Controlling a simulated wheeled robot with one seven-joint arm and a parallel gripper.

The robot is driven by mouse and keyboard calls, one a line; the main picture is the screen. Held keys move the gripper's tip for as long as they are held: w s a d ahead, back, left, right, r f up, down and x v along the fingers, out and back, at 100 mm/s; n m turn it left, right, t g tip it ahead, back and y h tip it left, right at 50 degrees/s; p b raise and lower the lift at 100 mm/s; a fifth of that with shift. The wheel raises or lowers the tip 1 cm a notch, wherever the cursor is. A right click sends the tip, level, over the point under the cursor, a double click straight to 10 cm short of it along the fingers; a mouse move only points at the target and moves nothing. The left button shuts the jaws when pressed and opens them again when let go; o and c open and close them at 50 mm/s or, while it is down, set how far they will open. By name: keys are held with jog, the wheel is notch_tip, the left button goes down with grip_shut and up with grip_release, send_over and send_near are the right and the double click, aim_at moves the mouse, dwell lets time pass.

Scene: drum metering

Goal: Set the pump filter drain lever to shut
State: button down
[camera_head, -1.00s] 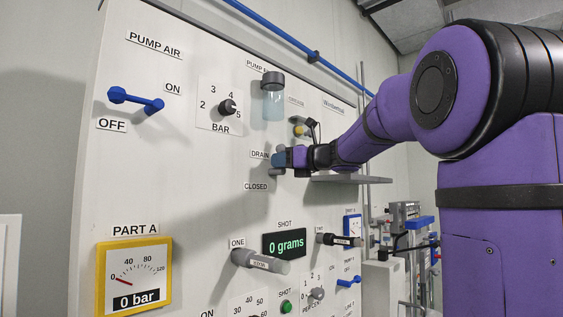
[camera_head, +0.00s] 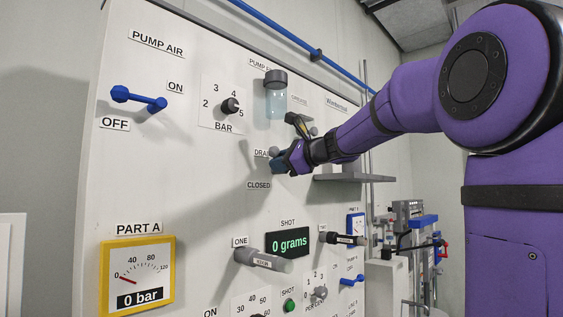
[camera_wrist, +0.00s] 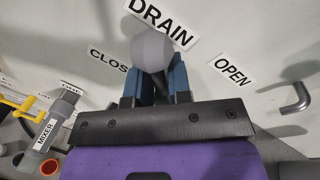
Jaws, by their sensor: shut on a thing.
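The drain lever shows in the wrist view as a grey rounded knob (camera_wrist: 152,48) on a stem. It stands below the DRAIN label (camera_wrist: 160,20), between the CLOSED label (camera_wrist: 108,61) on the left and the OPEN label (camera_wrist: 234,70) on the right. My gripper (camera_wrist: 156,78) has its blue fingers shut around the lever, one on each side. In the head view my gripper (camera_head: 281,162) is at the panel beside the DRAIN label and above the CLOSED label (camera_head: 259,185). My fingers hide most of the lever there.
The clear filter bowl (camera_head: 276,98) hangs above my gripper. A grey shelf (camera_head: 350,178) juts out to its right. The grey handle marked ONE (camera_head: 262,260) sticks out below. A bent metal pipe (camera_wrist: 292,99) is right of the OPEN label in the wrist view.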

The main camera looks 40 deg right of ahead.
jog(key=n, duration=0.1)
jog(key=n+h, duration=0.1)
jog(key=n, duration=0.1)
jog(key=a+f+n, duration=0.1)
jog(key=shift+s+n, duration=0.1)
jog(key=shift+n, duration=0.3)
jog(key=shift+a+f+n+h, duration=0.1)
jog(key=shift+f+n+h, duration=0.25)
jog(key=shift+n, duration=0.45)
jog(key=shift+a+f+n+h, duration=0.1)
jog(key=shift+f+n+h, duration=0.2)
jog(key=shift+n, duration=0.5)
jog(key=shift+f, duration=0.15)
jog(key=c, duration=1.2)
grip_release()
jog(key=shift+s+d+r, duration=0.1)
jog(key=shift+s+r, duration=0.1)
jog(key=shift+s, duration=0.05)
jog(key=v, duration=1)
jog(key=shift+s, duration=0.2)
